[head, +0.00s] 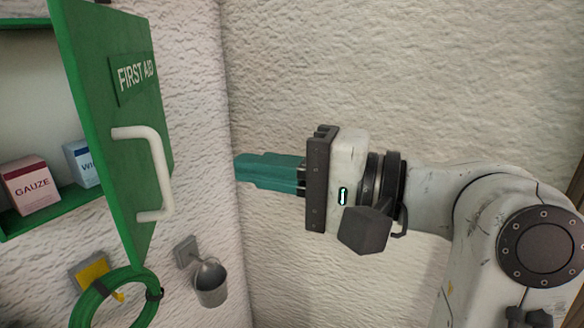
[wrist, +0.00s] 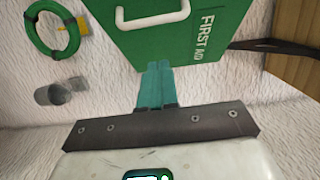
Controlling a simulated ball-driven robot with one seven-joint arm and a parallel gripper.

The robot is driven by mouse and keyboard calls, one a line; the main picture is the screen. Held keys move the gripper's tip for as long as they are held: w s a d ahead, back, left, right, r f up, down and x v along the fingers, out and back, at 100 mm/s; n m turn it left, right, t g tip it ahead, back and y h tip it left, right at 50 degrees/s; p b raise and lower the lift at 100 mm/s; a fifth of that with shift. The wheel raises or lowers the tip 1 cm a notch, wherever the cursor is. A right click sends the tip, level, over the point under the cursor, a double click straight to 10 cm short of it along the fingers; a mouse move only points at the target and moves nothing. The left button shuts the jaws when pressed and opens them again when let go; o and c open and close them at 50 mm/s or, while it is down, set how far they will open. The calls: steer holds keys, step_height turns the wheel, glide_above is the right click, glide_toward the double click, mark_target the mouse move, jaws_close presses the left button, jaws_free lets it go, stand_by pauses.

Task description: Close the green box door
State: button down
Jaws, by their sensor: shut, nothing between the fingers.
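The green box door (head: 115,105) stands open at the left of the head view, with a "FIRST AID" label and a white handle (head: 155,175). It also shows in the wrist view (wrist: 180,48), with the handle (wrist: 150,20) at the top. The green box (head: 55,205) behind it is open, partly hidden by the door. My gripper (head: 238,168) has teal fingers, shut and empty. It points left towards the door's outer face. In the head view a gap shows between the fingertips and the door. In the wrist view the fingertips (wrist: 156,66) overlap the door's lower edge; I cannot tell whether they touch.
Inside the box are a gauze carton (head: 32,185) and a blue-white carton (head: 83,162). Below hang a green hose coil (head: 85,305) on a yellow-grey bracket and a grey metal cup (head: 210,285) on the wall. Rough white walls meet in a corner behind my gripper.

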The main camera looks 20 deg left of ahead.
steer(key=s+a+p, duration=0.1)
steer(key=s+a, duration=0.2)
steer(key=a, duration=0.2)
steer(key=shift+s+a, duration=0.15)
steer(key=shift+a, duration=0.2)
